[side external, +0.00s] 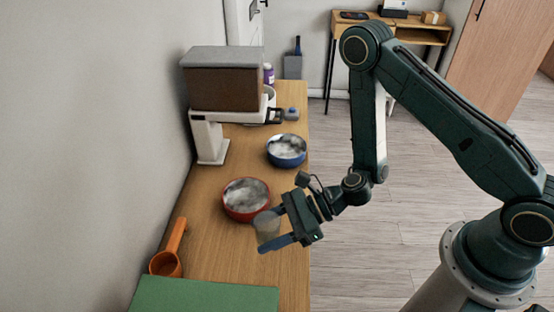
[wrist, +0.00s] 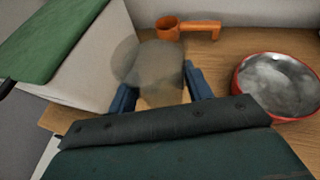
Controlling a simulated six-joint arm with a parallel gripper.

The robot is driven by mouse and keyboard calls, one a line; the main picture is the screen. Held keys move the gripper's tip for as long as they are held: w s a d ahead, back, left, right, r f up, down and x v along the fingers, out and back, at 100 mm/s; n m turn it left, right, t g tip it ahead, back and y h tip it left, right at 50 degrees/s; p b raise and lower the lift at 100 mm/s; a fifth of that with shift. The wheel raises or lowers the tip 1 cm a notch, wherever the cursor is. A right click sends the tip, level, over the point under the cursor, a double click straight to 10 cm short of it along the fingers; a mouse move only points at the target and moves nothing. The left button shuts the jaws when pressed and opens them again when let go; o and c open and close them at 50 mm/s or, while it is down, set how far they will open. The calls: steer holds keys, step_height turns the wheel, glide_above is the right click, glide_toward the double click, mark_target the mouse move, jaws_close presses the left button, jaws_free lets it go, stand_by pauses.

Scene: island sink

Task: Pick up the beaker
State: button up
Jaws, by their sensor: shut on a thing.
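The beaker is a greyish see-through vessel (side external: 266,228) between the fingers of my gripper (side external: 268,229) in the side external view. My gripper is shut on it, above the wooden counter near its front edge. In the wrist view the beaker (wrist: 158,66) shows between the two blue fingertips of my gripper (wrist: 158,90). It looks tilted there, with its round opening or base towards the left. I cannot tell how far it is above the counter.
A red bowl (side external: 246,198) is close beside the gripper, and a blue bowl (side external: 287,152) stands farther back. An orange ladle-like pot (side external: 168,262) and a green surface (side external: 205,296) are at the near left. A brown and white machine (side external: 222,85) stands by the wall.

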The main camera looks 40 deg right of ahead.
step_height(320, 180, up, 10)
steer(key=shift+r, duration=0.2)
stand_by(1.4)
steer(key=shift+r, duration=0.35)
stand_by(0.4)
